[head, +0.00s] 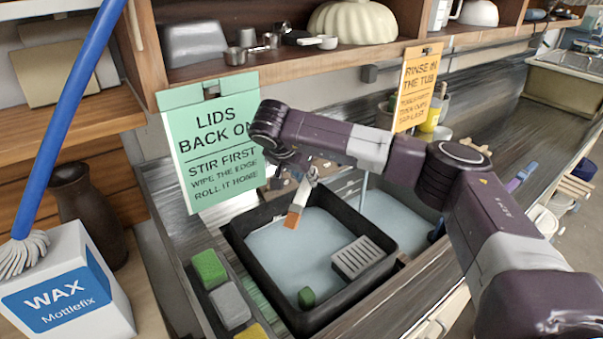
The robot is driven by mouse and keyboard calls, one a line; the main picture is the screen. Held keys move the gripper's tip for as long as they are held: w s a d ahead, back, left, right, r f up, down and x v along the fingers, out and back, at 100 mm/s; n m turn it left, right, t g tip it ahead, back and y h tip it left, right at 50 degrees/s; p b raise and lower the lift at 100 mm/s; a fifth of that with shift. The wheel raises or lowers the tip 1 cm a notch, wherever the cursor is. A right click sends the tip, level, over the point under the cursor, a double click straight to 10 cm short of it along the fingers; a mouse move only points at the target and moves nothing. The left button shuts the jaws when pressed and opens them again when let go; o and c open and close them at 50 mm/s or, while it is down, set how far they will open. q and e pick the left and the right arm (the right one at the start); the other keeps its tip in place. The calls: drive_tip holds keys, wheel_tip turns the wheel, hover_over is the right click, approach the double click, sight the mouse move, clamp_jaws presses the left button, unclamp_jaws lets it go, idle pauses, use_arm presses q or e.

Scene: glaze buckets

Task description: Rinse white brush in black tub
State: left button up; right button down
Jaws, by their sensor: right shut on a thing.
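The black tub (236,244) sits in the counter at the centre and holds pale blue liquid (335,227). My right gripper (306,174) is shut on the white brush (303,192) over the far left part of the tub. The brush points down, slightly tilted, with its orange-brown bristles (293,219) lowest. I cannot tell whether the bristle tips touch the liquid. The gripper's fingers are small and partly hidden by my wrist. My left gripper is not in view.
A green sign (212,150) and an orange sign (416,88) hang behind. A wax box (68,290) and blue-handled brush (62,125) are at left.

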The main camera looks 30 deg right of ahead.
sight(306, 188)
drive_tip(key=f+b, duration=0.1)
drive_tip(key=s+f+b, duration=0.1)
drive_tip(key=f, duration=0.1)
drive_tip(key=shift+f, duration=0.1)
drive_tip(key=shift+w+f+b, duration=0.15)
drive_tip(key=shift+f+b, duration=0.2)
drive_tip(key=shift+f, duration=0.25)
drive_tip(key=shift+w+f+b, duration=0.15)
drive_tip(key=shift+f+b, duration=0.15)
drive_tip(key=shift+f, duration=0.25)
use_arm(q)
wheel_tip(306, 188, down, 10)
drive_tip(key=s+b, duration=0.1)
drive_tip(key=b, duration=0.5)
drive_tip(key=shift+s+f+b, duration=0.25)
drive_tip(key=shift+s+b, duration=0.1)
use_arm(e)
wheel_tip(306, 188, down, 11)
drive_tip(key=shift+r, duration=0.15)
